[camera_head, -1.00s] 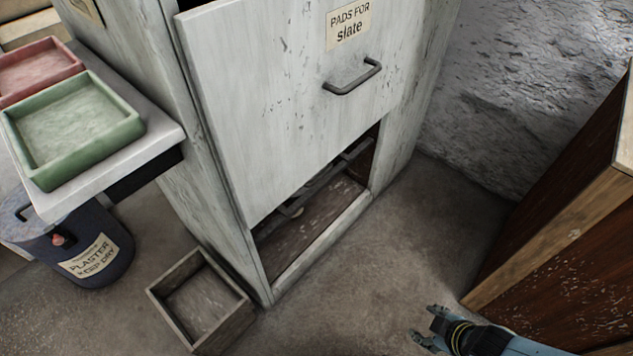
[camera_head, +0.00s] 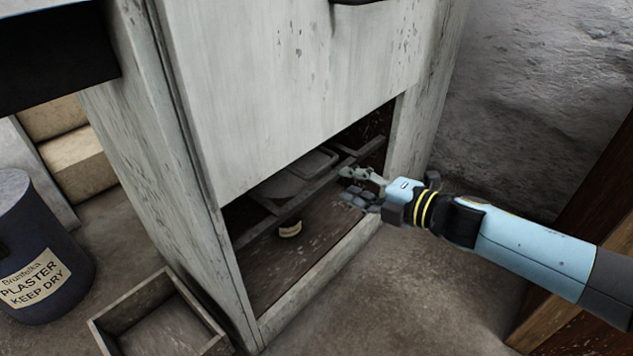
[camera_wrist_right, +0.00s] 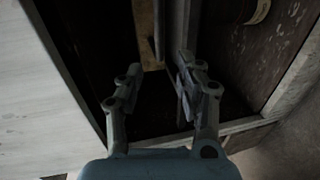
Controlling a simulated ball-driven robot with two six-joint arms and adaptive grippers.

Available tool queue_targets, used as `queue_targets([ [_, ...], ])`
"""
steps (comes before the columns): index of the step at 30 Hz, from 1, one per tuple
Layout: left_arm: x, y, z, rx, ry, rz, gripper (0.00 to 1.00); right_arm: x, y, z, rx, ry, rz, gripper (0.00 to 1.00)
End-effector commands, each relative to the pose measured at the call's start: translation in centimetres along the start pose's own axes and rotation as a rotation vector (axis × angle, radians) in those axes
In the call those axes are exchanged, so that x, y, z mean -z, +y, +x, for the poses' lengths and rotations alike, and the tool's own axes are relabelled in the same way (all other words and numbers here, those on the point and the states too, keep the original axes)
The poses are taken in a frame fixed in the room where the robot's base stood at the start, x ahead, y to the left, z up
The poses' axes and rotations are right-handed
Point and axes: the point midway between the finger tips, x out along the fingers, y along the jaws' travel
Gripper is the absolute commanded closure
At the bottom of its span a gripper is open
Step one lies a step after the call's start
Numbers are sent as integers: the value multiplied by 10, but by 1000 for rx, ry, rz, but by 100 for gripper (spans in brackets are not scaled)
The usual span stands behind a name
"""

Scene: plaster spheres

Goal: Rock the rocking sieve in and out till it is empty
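A white cabinet (camera_head: 290,90) has a raised front panel with a low dark opening under it. Inside the opening are grey rails and a flat grey tray-like piece (camera_head: 290,184); I cannot tell whether this is the rocking sieve or what it holds. My right gripper (camera_head: 347,184) reaches in at the right end of the opening, its fingers apart and empty near the rails. In the right wrist view the open fingers (camera_wrist_right: 160,75) point into the dark interior, with a grey upright bar (camera_wrist_right: 177,35) between and beyond them. My left gripper is out of view.
A small pale curved piece (camera_head: 290,229) lies on the brown cabinet floor (camera_head: 275,262). A wooden box (camera_head: 160,318) stands on the ground at the cabinet's left. A plaster drum (camera_head: 40,250) is farther left. A brown wooden piece (camera_head: 575,290) stands at right.

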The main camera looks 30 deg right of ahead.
Motion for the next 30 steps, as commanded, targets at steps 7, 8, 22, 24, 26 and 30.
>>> queue_targets([
  [7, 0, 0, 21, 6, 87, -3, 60, 0, 0, 50, -2, -2, 3, 64],
  [8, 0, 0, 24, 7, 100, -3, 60, 0, 0, 56, -2, -2, 3, 64],
  [22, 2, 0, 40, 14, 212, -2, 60, 0, 1, 96, 0, -1, 3, 64],
  [24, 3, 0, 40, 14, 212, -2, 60, 0, 1, 96, 0, -1, 3, 64],
  [26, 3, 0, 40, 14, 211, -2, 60, 0, 1, 96, 0, -1, 3, 64],
  [30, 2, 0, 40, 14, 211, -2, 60, 0, 1, 95, 0, -1, 3, 79],
])
